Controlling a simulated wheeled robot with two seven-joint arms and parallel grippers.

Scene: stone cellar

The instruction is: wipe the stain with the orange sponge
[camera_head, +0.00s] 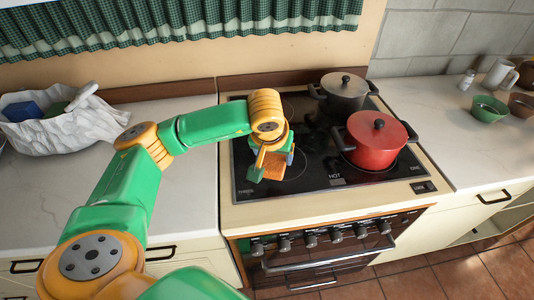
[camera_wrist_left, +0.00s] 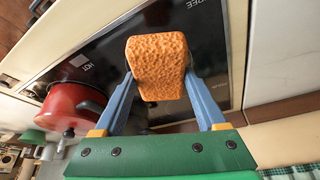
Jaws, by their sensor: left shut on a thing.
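The orange sponge (camera_wrist_left: 157,68) is held between the two blue fingers of my left gripper (camera_wrist_left: 160,80) in the left wrist view. My left gripper (camera_head: 273,165) is shut on it over the front left part of the black cooktop (camera_head: 312,178) in the head view. The arm and gripper hide most of the sponge there. I cannot tell whether the sponge touches the glass. No stain can be made out; the gripper and sponge cover part of the glass. My right gripper is not in view.
A red pot (camera_head: 375,148) stands on the cooktop right of my gripper, with a dark pot (camera_head: 343,95) behind it. A white bag (camera_head: 62,130) with items lies on the left counter. Green (camera_head: 488,109) and brown bowls and a white mug (camera_head: 497,74) stand at right.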

